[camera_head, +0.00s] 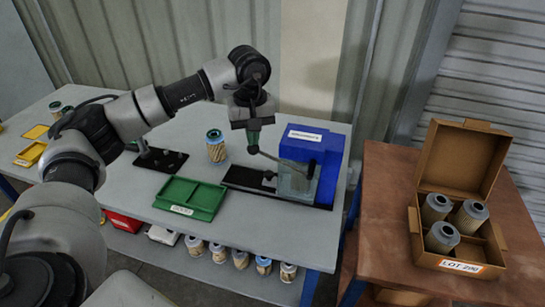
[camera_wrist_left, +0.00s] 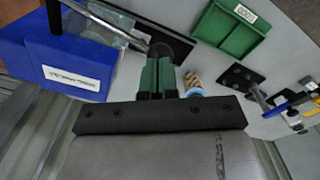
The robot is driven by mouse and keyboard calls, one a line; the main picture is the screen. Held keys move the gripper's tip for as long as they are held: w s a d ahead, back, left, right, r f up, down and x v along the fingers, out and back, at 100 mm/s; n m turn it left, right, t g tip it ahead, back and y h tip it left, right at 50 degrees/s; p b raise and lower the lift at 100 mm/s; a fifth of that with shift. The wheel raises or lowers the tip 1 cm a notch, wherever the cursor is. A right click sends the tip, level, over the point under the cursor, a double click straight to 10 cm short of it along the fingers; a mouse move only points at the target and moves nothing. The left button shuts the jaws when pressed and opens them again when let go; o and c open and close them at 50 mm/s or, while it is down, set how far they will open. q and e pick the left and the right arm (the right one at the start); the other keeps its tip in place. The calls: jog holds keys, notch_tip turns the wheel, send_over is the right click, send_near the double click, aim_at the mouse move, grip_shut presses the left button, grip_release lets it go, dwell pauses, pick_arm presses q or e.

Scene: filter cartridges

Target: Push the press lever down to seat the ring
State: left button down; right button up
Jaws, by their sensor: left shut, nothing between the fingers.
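The press has a blue housing (camera_head: 325,150) with a white label, a clear guard (camera_head: 298,182) and a black base plate (camera_head: 240,178). Its grey lever (camera_head: 272,157) sticks out left, sloping slightly, and ends in a dark knob. The lever also shows in the wrist view (camera_wrist_left: 105,22), its round black knob (camera_wrist_left: 161,50) right at my fingertips. My left gripper (camera_head: 253,147) points down, shut and empty, at the knob; I cannot tell whether it touches. The gripper's green fingers lie together in the wrist view (camera_wrist_left: 158,62). I cannot make out the ring. My right gripper is out of view.
A filter cartridge (camera_head: 216,147) stands left of the press. A green tray (camera_head: 190,198) lies at the table's front. A black stand (camera_head: 160,160) is behind it. An open box (camera_head: 460,262) with cartridges sits on the brown table. Several cartridges stand on the lower shelf.

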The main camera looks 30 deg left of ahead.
pick_arm(q)
jog(key=shift+f+b, duration=1.4)
jog(key=shift+f, duration=0.6)
jog(key=shift+s+a+f+b, duration=0.1)
jog(key=shift+a+f+b, duration=0.1)
jog(key=shift+f+b, duration=0.5)
jog(key=shift+s+a+f+b, duration=0.15)
jog(key=shift+f+b, duration=0.3)
jog(key=shift+f, duration=0.35)
jog(key=shift+w+f, duration=0.1)
jog(key=shift+f+b, duration=0.35)
jog(key=shift+r, duration=0.1)
